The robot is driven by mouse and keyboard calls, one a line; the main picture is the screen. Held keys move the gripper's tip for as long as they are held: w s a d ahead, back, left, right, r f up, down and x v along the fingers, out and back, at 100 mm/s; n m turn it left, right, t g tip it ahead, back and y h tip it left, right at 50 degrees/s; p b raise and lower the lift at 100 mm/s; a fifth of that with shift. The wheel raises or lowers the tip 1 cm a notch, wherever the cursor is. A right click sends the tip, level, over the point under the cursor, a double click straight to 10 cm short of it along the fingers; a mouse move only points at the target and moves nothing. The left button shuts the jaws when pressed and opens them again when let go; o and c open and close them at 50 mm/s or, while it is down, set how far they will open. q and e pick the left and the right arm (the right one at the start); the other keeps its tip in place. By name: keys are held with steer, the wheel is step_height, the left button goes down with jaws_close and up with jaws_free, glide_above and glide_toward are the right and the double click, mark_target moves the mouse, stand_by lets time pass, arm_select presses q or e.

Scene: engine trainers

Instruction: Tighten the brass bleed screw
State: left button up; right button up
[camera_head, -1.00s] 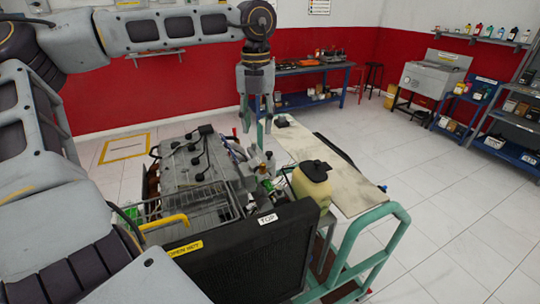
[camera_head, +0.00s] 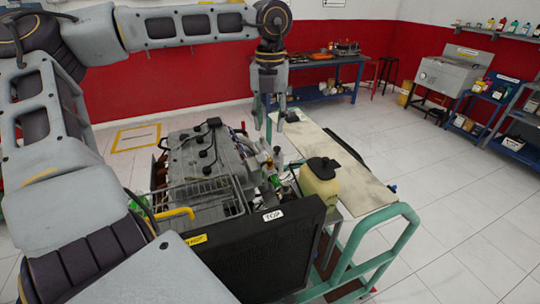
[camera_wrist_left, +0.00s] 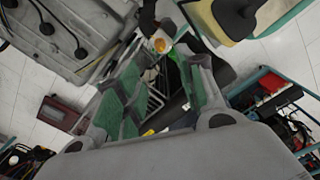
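My left gripper (camera_head: 268,125) hangs fingers down above the right side of the grey engine (camera_head: 190,165), left of the yellowish reservoir with a black cap (camera_head: 320,183). Its two fingers stand apart with nothing visible between them; the left wrist view shows the green-padded fingers (camera_wrist_left: 165,68) with a gap between them. A small orange-brass part (camera_wrist_left: 159,44) shows just beyond the fingertips in that view, apart from them; I cannot tell for sure if it is the brass bleed screw. In the head view the fittings below the gripper are too small to tell the screw. My right gripper is not in view.
A black radiator with a TOP label (camera_head: 273,215) stands at the engine's front. A pale board (camera_head: 345,175) on the green frame (camera_head: 385,230) lies to the right. A blue workbench (camera_head: 325,90) stands behind. The floor at right is clear.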

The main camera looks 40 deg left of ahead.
mark_target(270, 159)
arm_select(q)
step_height(270, 159, down, 12)
steer(key=shift+f+p, duration=0.1)
steer(key=shift+p, duration=0.9)
jaws_close()
